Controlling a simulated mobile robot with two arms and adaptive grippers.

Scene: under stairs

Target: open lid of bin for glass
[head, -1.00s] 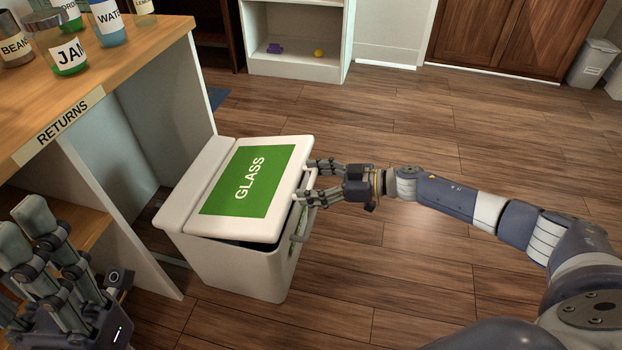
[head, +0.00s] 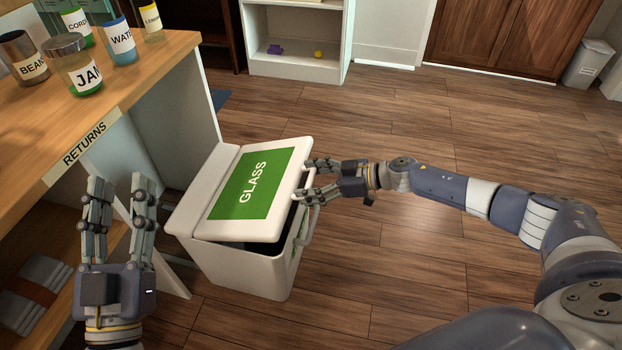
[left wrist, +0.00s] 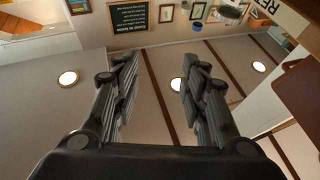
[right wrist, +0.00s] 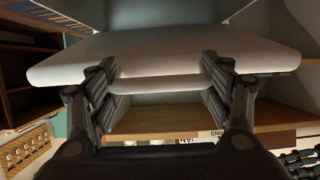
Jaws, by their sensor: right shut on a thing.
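The white bin (head: 250,272) for glass stands on the floor beside the wooden counter. Its lid (head: 285,203) has a green panel marked GLASS and is partly raised, with a dark gap at the front. My right gripper (head: 303,180) is shut on the lid's front edge. In the right wrist view the white lid (right wrist: 165,58) spans the picture, its lip between the fingers of my right gripper (right wrist: 158,80). My left gripper (head: 122,188) is open and empty, pointing up left of the bin. The left wrist view shows its fingers apart.
The counter (head: 145,65), with a RETURNS label, stands close to the bin's left and bears several jars, including one marked JAM (head: 78,70). Folded grey cloths (head: 35,285) lie on its lower shelf. The wooden floor (head: 420,270) right of the bin is clear.

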